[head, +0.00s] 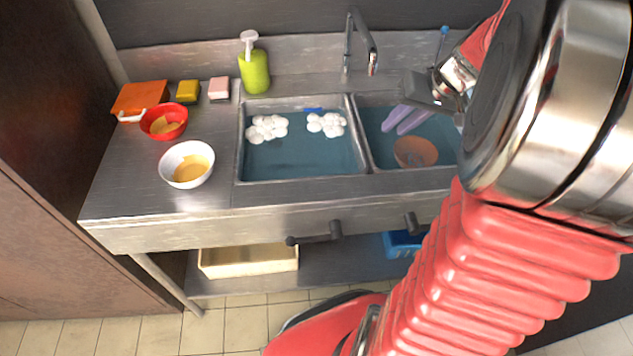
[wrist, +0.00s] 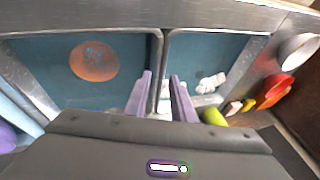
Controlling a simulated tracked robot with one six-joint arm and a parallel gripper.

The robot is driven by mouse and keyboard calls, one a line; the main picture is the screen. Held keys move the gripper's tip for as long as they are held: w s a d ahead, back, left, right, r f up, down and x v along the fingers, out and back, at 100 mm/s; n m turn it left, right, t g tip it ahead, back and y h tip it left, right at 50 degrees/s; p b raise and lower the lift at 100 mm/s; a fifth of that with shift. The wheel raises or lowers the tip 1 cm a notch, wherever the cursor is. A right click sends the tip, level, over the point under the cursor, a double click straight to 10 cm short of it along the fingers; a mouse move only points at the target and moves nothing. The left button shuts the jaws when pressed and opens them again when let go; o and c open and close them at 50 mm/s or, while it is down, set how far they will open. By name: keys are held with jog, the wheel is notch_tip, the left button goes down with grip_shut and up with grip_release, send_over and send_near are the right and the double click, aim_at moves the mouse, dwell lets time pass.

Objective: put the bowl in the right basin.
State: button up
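A brown-orange bowl (head: 415,152) sits in the right basin (head: 364,135), in the blue-grey water near its front wall. In the wrist view the same bowl (wrist: 93,62) is at the upper left, with pale blotches inside. My gripper (head: 396,122) is over the right basin, behind and a little left of the bowl in the head view, and apart from it. Its two purple fingers (wrist: 161,78) stand apart with nothing held between them; the basin divider shows beyond the gap. A white bowl (head: 187,165) and a red bowl (head: 163,121), both with yellowish contents, stand on the left counter.
The left basin (head: 241,150) holds water and white foam clumps. A faucet (head: 361,42) rises behind the basins. A green soap bottle (head: 254,70), two sponges (head: 188,91) (head: 219,88) and an orange box (head: 141,96) stand at the back left. My arm hides the right side.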

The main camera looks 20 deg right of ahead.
jog(key=s+a+r+n, duration=0.1)
jog(key=s+a, duration=0.3)
jog(key=a, duration=0.4)
jog(key=s+a+r+n+h, duration=0.1)
jog(key=s+a, duration=0.3)
jog(key=a, duration=0.5)
jog(key=s+a+r+n+h, duration=0.1)
jog(key=s+a, duration=0.3)
jog(key=a, duration=0.4)
jog(key=shift+a+r+n+t, duration=0.25)
jog(key=shift+r+n+t, duration=0.15)
jog(key=shift+r+n, duration=0.4)
